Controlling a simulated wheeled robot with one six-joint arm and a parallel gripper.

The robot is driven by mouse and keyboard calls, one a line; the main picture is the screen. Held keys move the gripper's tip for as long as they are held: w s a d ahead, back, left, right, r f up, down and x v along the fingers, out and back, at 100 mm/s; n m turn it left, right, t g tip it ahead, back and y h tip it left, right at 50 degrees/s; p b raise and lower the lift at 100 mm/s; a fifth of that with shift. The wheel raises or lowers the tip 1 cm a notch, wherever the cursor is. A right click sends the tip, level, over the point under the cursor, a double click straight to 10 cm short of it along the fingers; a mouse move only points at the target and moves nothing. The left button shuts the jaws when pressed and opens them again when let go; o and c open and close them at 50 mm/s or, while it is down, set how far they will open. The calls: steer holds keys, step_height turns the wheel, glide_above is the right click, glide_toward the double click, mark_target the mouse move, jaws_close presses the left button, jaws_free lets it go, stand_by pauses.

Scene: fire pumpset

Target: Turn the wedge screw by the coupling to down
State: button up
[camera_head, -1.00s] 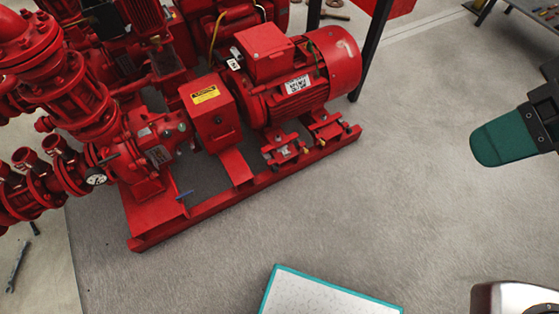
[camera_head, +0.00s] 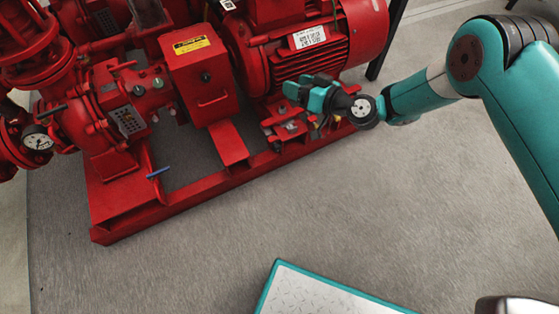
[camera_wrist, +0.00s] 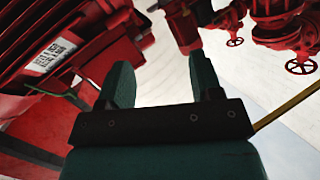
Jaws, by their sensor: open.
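The coupling guard is a red box (camera_head: 203,85) with a yellow label, between the pump and the red motor (camera_head: 320,45). A motor foot mount (camera_head: 284,131) with small bright metal parts sits on the base frame just right of the guard; I cannot make out the wedge screw on it or its position. My gripper (camera_head: 305,92) is in front of the motor's lower side, just above that mount, and partly covers the mounts. In the wrist view my gripper (camera_wrist: 162,82) has its two teal fingers apart with nothing between them.
The pump (camera_head: 85,120) with a gauge (camera_head: 38,140) stands left. In the wrist view, red valve handwheels (camera_wrist: 300,64) show at upper right.

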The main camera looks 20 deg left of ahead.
steer(key=s+d+f+m+t+b, duration=0.1)
steer(key=s+f+b, duration=0.1)
steer(key=f, duration=0.7)
steer(key=s+f+m+t+b, duration=0.1)
steer(key=f+t+b, duration=0.15)
steer(key=f, duration=0.65)
steer(key=m+t+h+b, duration=0.2)
steer(key=m+t+b, duration=0.15)
steer(key=b, duration=0.25)
glide_toward(278, 149)
steer(key=shift+n, duration=0.35)
steer(key=b+x, duration=0.2)
steer(key=b, duration=0.6)
steer(key=f+b+x, duration=0.1)
steer(key=b+x, duration=0.2)
steer(key=b, duration=0.5)
steer(key=shift+w, duration=0.1)
steer(key=shift+w+a+r+b, duration=0.15)
steer(key=shift+w+a+b, duration=0.3)
steer(key=shift+b, duration=0.4)
steer(key=shift+r+b+x, duration=0.2)
steer(key=shift+b+x, duration=0.4)
steer(key=shift+x, duration=0.75)
steer(key=c, duration=0.9)
